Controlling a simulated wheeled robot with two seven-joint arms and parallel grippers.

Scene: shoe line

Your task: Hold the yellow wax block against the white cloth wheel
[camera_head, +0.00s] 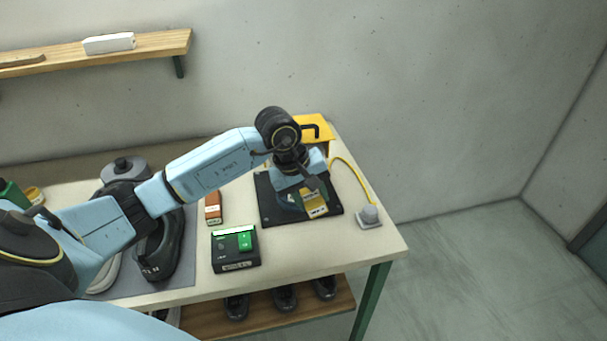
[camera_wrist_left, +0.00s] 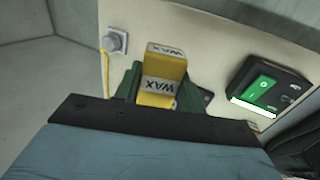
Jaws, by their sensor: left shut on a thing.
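The yellow wax block (camera_head: 316,204) is in my left gripper (camera_head: 311,188), over the dark base plate on the right part of the table. In the left wrist view the wax block (camera_wrist_left: 165,65) shows its WAX labels between the dark green fingers of my left gripper (camera_wrist_left: 160,85). The gripper is shut on it. I cannot make out the white cloth wheel in either view; my arm and gripper cover part of the machine area. Whether the block touches the wheel cannot be told. My right gripper is not in view.
A yellow machine housing (camera_head: 318,127) stands behind my gripper, above the dark base plate (camera_head: 270,211). A black switch box with a green button (camera_head: 235,250) and an orange-brown block (camera_head: 213,208) stand left. A grey plug (camera_head: 369,216) on a yellow cable sits right. Dark shoes (camera_head: 158,250) lie left.

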